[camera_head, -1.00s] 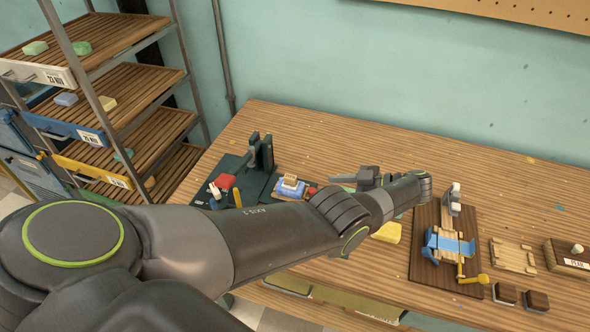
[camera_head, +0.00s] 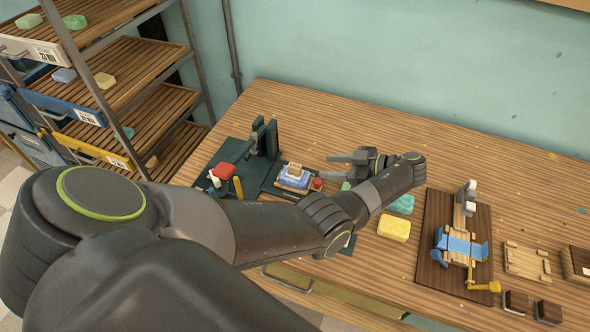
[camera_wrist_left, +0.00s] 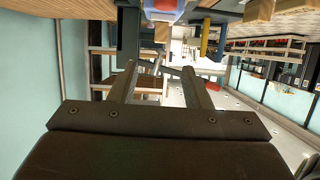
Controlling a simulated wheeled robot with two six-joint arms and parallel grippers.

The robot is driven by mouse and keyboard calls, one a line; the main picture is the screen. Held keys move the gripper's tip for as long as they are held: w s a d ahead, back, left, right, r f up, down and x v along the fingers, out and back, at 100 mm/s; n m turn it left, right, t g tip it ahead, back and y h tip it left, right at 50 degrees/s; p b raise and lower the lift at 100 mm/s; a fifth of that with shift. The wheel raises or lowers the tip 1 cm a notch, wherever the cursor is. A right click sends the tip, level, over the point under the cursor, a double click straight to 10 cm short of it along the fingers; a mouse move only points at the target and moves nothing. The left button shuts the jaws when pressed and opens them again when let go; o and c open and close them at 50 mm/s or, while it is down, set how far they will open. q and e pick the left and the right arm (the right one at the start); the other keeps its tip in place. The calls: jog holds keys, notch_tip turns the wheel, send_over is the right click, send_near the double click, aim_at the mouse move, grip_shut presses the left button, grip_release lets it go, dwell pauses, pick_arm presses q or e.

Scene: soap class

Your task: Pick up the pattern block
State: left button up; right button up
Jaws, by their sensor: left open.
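A small pale wooden block (camera_head: 295,169), which looks like the pattern block, sits on top of a blue-and-white soap bar (camera_head: 291,180) in the head view. In the wrist view, which looks upside down, the wooden block (camera_wrist_left: 161,33) hangs below the blue soap at the top. My left gripper (camera_head: 338,162) is to the right of the block in the head view, its fingers pointing left toward it. In the wrist view its fingers (camera_wrist_left: 160,70) are apart with nothing between them, and the block lies beyond the tips. My right gripper is not in view.
A dark green stamping stand (camera_head: 262,140) with a red piece (camera_head: 224,171) is left of the soap. Green and yellow soaps (camera_head: 394,228) lie near my arm. A dark board with a blue-strapped wooden jig (camera_head: 460,248) stands right. The table's back is clear.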

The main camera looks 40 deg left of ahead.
aim_at(301, 168)
pick_arm(q)
jog(key=b+x, duration=0.4)
jog(key=x, duration=0.1)
jog(key=shift+s+a+f, duration=0.1)
jog(key=shift+a+f, duration=0.05)
jog(key=shift+f, duration=0.15)
jog(key=shift+s+a+b, duration=0.1)
jog(key=shift+a+b, duration=0.3)
jog(key=shift+b, duration=0.05)
jog(key=a+f+b, duration=0.1)
jog(key=b, duration=0.1)
jog(key=a+f+b, duration=0.1)
jog(key=b, duration=0.1)
jog(key=shift+s+a+f, duration=0.1)
jog(key=shift+s+a, duration=0.2)
jog(key=shift+a, duration=0.1)
jog(key=shift+s+a+f+b, duration=0.1)
jog(key=shift+s+a+b, duration=0.15)
jog(key=shift+a+b, duration=0.5)
jog(key=shift+a, duration=0.2)
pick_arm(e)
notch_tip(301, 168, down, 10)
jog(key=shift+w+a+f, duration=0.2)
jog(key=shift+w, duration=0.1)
pick_arm(q)
grip_shut()
